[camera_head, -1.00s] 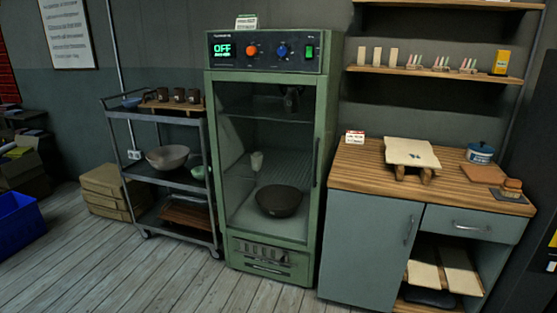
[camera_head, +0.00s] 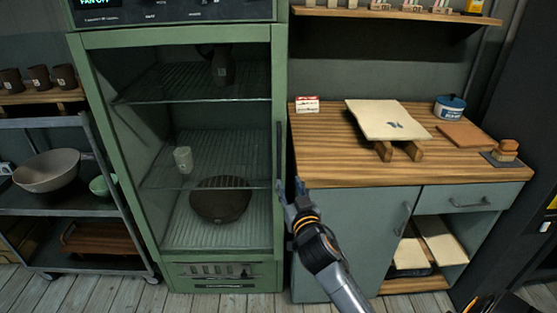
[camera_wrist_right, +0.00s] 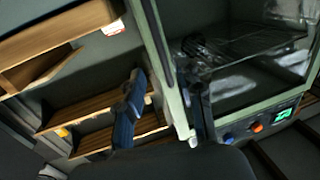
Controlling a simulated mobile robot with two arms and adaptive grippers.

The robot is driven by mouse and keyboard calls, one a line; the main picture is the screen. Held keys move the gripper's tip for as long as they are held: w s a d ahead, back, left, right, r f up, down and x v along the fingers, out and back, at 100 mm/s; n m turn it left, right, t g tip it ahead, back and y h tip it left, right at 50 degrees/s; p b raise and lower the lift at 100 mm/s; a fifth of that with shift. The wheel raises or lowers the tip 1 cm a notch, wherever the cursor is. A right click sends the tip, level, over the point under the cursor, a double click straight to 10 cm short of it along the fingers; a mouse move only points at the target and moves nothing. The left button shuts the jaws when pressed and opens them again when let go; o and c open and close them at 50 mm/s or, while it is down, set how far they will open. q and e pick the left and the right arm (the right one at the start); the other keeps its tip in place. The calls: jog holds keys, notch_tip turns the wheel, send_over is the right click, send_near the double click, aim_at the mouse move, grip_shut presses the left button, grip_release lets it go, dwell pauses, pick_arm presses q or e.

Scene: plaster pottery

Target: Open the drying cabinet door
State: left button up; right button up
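The green drying cabinet (camera_head: 176,270) stands left of centre in the head view, its glazed door (camera_head: 150,120) shut. A dark vertical handle (camera_head: 279,150) runs along the door's right edge. My right gripper (camera_head: 290,187) is beside the lower end of this handle. In the right wrist view the gripper (camera_wrist_right: 162,108) has its two dark fingers spread apart, with the pale green cabinet edge (camera_wrist_right: 163,65) visible between them. I cannot tell whether a finger touches the handle. My left gripper is not in view.
Behind the glass are a dark bowl (camera_head: 220,200), a pale cup (camera_head: 183,160) and a dark vessel (camera_head: 222,66). A wooden-topped counter (camera_head: 330,165) stands close on the right. A grey cart (camera_head: 75,203) stands on the left. Some floor shows in front.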

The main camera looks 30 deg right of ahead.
aim_at(280, 159)
jog(key=x, duration=0.9)
jog(key=r+x, duration=0.1)
jog(key=x, duration=0.3)
jog(key=shift+w+d+p, duration=0.1)
jog(key=shift+d+p, duration=0.1)
jog(key=shift+p, duration=0.2)
grip_shut()
